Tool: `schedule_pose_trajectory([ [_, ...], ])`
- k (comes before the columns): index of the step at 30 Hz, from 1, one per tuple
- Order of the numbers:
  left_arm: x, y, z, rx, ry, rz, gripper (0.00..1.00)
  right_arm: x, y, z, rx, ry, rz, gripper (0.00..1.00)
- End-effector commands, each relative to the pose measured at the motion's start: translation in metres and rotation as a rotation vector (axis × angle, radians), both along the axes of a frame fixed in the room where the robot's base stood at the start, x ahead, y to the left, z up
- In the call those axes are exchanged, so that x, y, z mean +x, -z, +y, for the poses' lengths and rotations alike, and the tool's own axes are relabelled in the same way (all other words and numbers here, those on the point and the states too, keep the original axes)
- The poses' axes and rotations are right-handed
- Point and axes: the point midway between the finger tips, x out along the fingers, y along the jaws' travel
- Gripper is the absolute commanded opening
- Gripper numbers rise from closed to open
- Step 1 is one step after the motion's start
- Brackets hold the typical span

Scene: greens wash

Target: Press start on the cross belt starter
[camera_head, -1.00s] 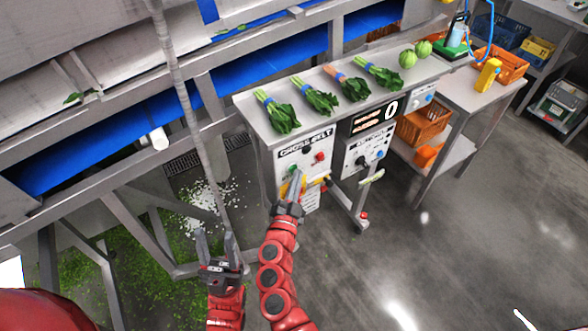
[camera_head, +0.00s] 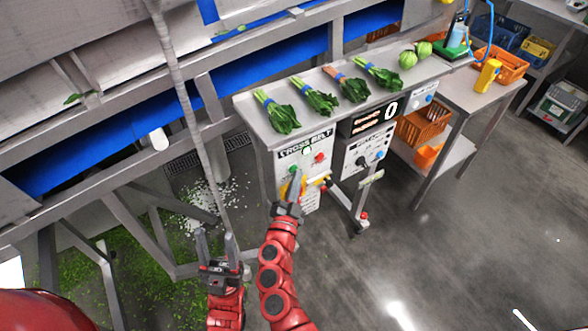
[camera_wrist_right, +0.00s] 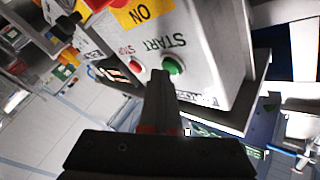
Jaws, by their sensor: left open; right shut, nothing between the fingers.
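The cross belt starter (camera_head: 313,172) is a pale box under the steel counter, labelled CROSS BELT. It has a green START button (camera_wrist_right: 174,66), a red STOP button (camera_wrist_right: 135,64) and a lamp (camera_head: 307,151) that looks lit. A yellow ON label (camera_wrist_right: 138,12) shows in the right wrist view. My right gripper (camera_head: 295,178) is shut and empty, its fingertips at the green button; in the right wrist view (camera_wrist_right: 160,76) they sit right beside it. I cannot tell whether they touch. My left gripper (camera_head: 216,243) is open and empty, lower left of the starter.
Several bunches of greens (camera_head: 318,100) and two round green vegetables (camera_head: 408,59) lie on the counter (camera_head: 250,112). A second control panel (camera_head: 368,152) stands right of the starter. A blue belt (camera_head: 110,135) runs along the left. Open floor (camera_head: 460,230) lies to the right.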

Motion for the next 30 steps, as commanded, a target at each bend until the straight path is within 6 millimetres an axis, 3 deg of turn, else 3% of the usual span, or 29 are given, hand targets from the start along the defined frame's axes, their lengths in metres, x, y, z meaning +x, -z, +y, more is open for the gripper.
schedule_pose_trajectory([
  [17, 0.0, -0.004, 0.0, 0.0, 0.0, 0.0, 0.5, -0.01, 0.001, -0.008, -0.001, 0.0, 0.002, 0.0],
  [30, 0.0, -0.013, 0.0, 0.0, 0.0, 0.0, 0.5, -0.042, 0.001, -0.031, 0.001, 0.003, 0.003, 0.0],
])
